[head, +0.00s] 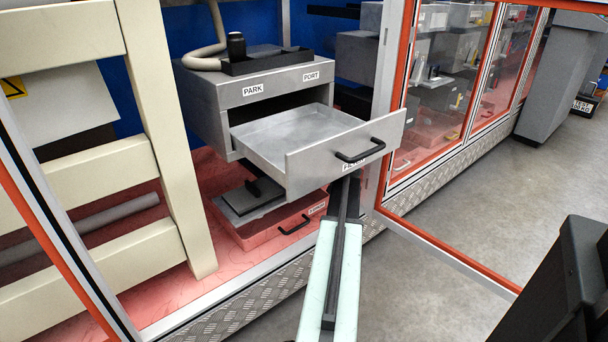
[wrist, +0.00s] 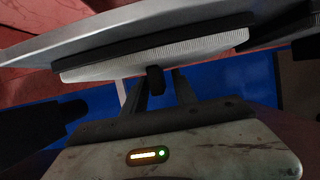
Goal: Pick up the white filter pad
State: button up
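The white filter pad (wrist: 155,60) shows in the wrist view as a pale, finely ribbed strip with a dark edge along it. It lies against a grey metal surface (wrist: 110,28). A small dark tab (wrist: 155,80) stands out from the pad's near side. My gripper (wrist: 161,82) has two dark fingers, one on each side of this tab, with a gap between them, and looks open. Whether a finger touches the tab is hard to tell. In the head view my gripper is hidden behind the open drawer's front, and I cannot make out the white pad there.
A grey drawer (head: 345,155) with a black handle stands pulled out above my arm. Cream rails (head: 165,130) stand left.

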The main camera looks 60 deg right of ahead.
grip_shut()
jog(key=shift+r, duration=0.15)
